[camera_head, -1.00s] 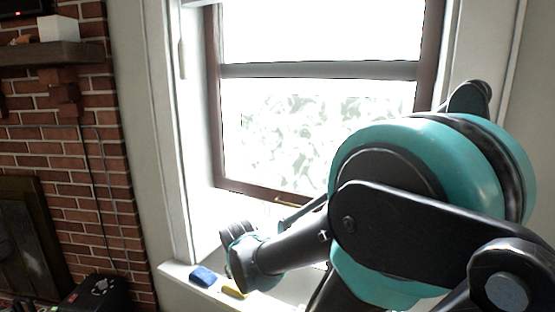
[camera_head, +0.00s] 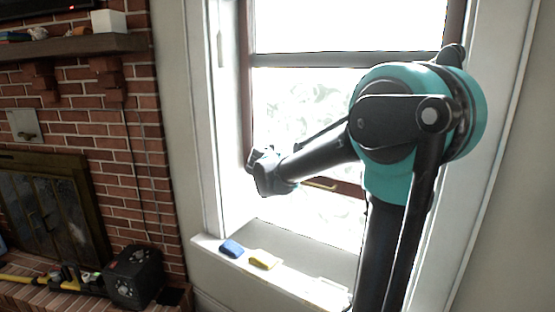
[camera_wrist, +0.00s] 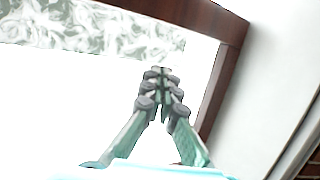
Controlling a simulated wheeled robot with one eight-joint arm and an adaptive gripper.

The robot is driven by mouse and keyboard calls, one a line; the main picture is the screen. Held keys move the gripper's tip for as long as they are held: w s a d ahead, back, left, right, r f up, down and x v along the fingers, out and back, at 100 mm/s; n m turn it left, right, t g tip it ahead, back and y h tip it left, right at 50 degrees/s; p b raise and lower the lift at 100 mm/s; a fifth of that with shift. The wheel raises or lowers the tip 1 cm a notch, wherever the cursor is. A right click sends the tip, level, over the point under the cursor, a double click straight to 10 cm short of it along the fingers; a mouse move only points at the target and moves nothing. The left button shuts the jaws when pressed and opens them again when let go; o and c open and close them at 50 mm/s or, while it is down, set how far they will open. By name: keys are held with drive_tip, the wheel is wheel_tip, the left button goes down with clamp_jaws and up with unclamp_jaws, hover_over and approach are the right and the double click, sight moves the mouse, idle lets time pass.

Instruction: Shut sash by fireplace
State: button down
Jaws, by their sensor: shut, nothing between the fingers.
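The sash by the fireplace is a brown-framed window; its bottom rail (camera_head: 347,187), with a small brass-coloured handle (camera_head: 320,185), sits above the sill (camera_head: 300,240) with a bright gap between. In the head view my gripper end is in front of the left part of the rail, at about its height, and its fingertips cannot be made out. In the wrist view my gripper (camera_wrist: 161,72) is shut and empty. A brown frame member (camera_wrist: 222,80) runs beside it on the right and another along the top. Contact with the frame cannot be told.
A blue block (camera_head: 231,248) and a yellow block (camera_head: 263,259) lie on the sill's front edge. Left are the brick wall, a mantel shelf (camera_head: 70,48), the fireplace (camera_head: 45,200) and a black box (camera_head: 134,276) on the hearth. A white wall bounds the window's right side.

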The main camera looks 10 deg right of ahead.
drive_tip(key=w+d+f, duration=0.1)
drive_tip(key=w+f, duration=0.4)
drive_tip(key=shift+d+f, duration=0.25)
drive_tip(key=shift+d, duration=0.1)
drive_tip(key=shift+w, duration=0.15)
